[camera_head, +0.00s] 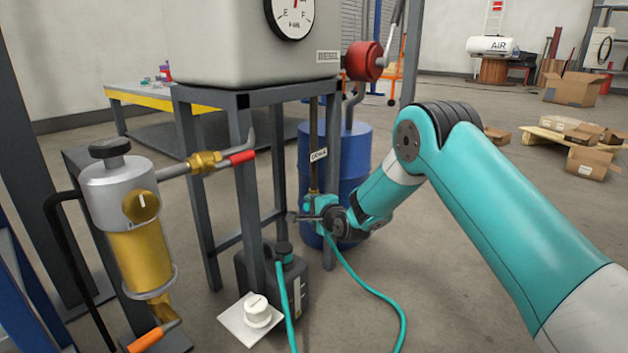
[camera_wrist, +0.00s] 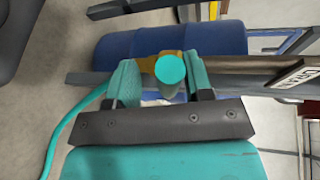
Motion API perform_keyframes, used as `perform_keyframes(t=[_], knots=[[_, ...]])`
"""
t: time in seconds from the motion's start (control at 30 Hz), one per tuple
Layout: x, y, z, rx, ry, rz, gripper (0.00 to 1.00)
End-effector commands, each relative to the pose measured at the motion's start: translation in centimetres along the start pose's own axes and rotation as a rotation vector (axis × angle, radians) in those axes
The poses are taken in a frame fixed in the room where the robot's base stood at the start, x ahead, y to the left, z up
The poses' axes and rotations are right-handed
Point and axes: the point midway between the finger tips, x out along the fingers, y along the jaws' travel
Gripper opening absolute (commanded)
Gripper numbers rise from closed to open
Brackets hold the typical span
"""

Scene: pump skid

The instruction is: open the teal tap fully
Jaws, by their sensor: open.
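The teal tap (camera_wrist: 170,69) shows in the wrist view as a round teal end in front of a brass fitting (camera_wrist: 146,78). My gripper (camera_wrist: 163,76) is open, with one finger on each side of the tap. A small gap shows on the right side of the tap; contact with either finger is not clear. In the head view my gripper (camera_head: 316,208) is at the foot of the thin drain pipe (camera_head: 314,130), under its white label. There the tap is largely hidden and cannot be told apart from my teal fingers.
A blue drum (camera_head: 350,150) stands close behind my gripper. A dark jerrycan (camera_head: 290,288) with a teal hose (camera_head: 385,297) sits below. A grey tank (camera_head: 245,50) on legs is above. A yellow filter with a red-handled brass valve (camera_head: 203,161) is at left.

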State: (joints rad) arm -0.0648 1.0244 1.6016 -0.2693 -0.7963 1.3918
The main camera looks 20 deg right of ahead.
Motion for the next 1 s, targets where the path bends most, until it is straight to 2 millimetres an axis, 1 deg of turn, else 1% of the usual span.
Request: perform_keyframes(t=[0.03,0.27,0.3,0.4,0.57,0.73,0.77,0.9,1.0], knots=[[0.2,0.9,0.1,-0.027,0.005,-0.013,0.47],[0.3,1.4,0.0,-0.141,0.030,-0.060,0.47],[-0.8,0.4,0.0,-0.135,0.029,-0.054,0.47],[-2.5,0.4,0.1,-0.134,0.029,-0.053,0.47],[-5.4,0.6,0.1,-0.132,0.028,-0.051,0.47],[-8.9,0.9,0.1,-0.129,0.032,-0.051,0.47],[-9.4,1.3,0.1,-0.129,0.031,-0.051,0.47],[-12.0,1.6,0.1,-0.127,0.032,-0.052,0.47],[-13.6,2.0,0.2,-0.127,0.031,-0.052,0.47]])
